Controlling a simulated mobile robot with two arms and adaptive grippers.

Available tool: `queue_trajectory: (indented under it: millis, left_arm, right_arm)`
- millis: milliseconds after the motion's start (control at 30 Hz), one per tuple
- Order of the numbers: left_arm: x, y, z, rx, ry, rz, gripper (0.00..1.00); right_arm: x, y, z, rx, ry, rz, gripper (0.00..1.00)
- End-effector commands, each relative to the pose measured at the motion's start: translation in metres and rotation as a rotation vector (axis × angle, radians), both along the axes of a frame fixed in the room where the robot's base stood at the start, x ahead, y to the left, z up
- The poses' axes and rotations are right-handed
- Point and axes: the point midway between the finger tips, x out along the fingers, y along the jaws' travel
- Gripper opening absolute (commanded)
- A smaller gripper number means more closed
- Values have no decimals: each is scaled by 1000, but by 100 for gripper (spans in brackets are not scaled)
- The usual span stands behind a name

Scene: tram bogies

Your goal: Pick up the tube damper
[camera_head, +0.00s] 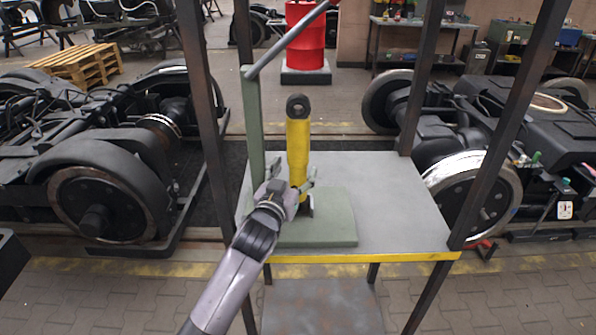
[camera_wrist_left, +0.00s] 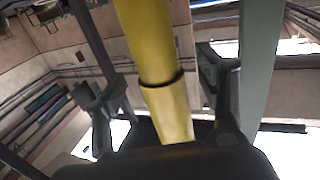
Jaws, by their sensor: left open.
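The tube damper (camera_head: 298,140) is a yellow cylinder with a dark eye at its top. It stands upright on a green base plate (camera_head: 335,232) on the grey table. My left gripper (camera_head: 292,178) is at the damper's lower part, its fingers open. In the left wrist view the damper (camera_wrist_left: 150,40) runs down between the two spread dark fingers of the gripper (camera_wrist_left: 165,105). I see a gap beside the tube on both sides there. The damper's lower end is partly hidden by the gripper. My right gripper is not in view.
A green post (camera_head: 251,130) with a slanted bar stands just left of the damper. Dark frame posts (camera_head: 425,75) surround the table (camera_head: 400,200). Bogies with wheels (camera_head: 105,205) stand on both sides. A red cylinder (camera_head: 306,40) is behind.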

Motion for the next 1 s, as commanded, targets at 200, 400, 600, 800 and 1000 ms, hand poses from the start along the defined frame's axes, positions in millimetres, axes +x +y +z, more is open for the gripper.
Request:
queue_trajectory:
  millis: [200, 400, 600, 800, 1000]
  left_arm:
    - [25, -10, 3, 0, 0, 0, 64]
    - [31, -12, 2, -1, 0, 0, 64]
    - [31, -12, 2, -1, 0, 0, 62]
    - [31, -11, 2, -1, 0, 0, 48]
    - [31, -11, 2, -1, 0, 0, 35]
  right_arm:
    - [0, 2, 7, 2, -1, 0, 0]
    - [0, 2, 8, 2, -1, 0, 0]
    - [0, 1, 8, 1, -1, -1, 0]
    - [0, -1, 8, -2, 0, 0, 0]
    - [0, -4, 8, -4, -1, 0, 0]
